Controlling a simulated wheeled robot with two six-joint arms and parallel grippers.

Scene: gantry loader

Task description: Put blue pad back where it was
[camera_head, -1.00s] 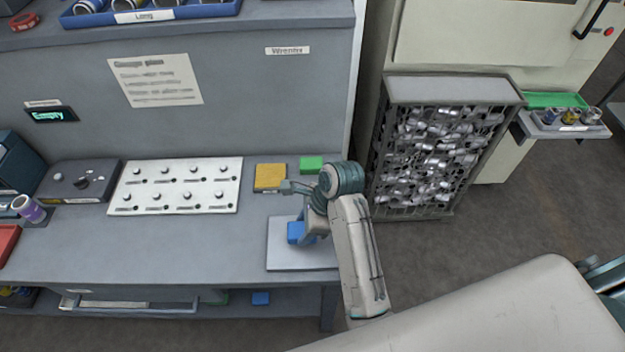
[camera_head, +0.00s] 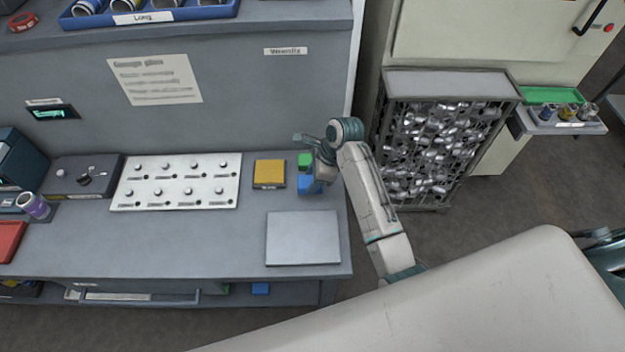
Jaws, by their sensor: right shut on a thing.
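The blue pad (camera_head: 308,185) is in my right gripper (camera_head: 314,176), at the right end of the bench. The gripper is shut on it. I cannot tell whether the pad touches the bench top. A green block (camera_head: 305,161) is just behind the blue pad, partly hidden by the gripper. A yellow pad (camera_head: 269,174) lies to the left of the blue pad. The light grey plate (camera_head: 303,238) in front is bare. My left gripper is not in view.
A white board with several knobs (camera_head: 176,181) lies left of the yellow pad. A wire bin of metal parts (camera_head: 446,150) stands right of the bench. The bench front left of the plate is clear.

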